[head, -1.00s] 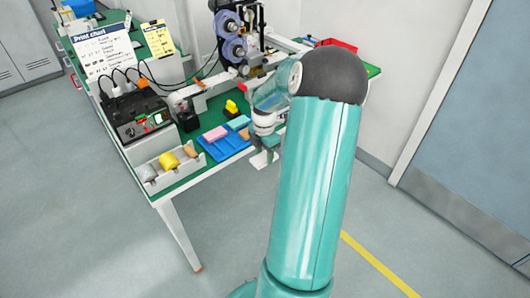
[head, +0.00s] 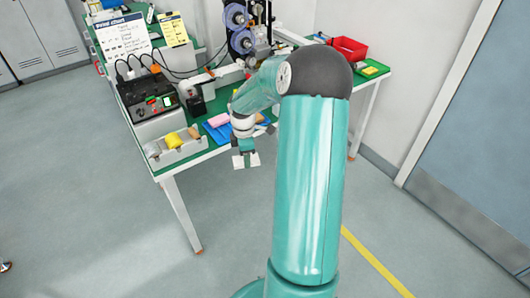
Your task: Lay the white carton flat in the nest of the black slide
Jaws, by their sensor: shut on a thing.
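My gripper (head: 244,151) is shut on the white carton (head: 247,161), which hangs below it. The carton is held out past the front edge of the bench, with the floor behind it in the head view. I see it small, and the jaws cover part of it. I cannot pick out the black slide or its nest for certain; my arm hides part of the bench top.
The green-topped bench (head: 170,169) carries a black box with a display (head: 150,98), a grey bin of rolls (head: 177,147) and a blue tray (head: 217,133), partly behind my arm. A red bin (head: 348,48) stands at the back right. Open floor lies in front.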

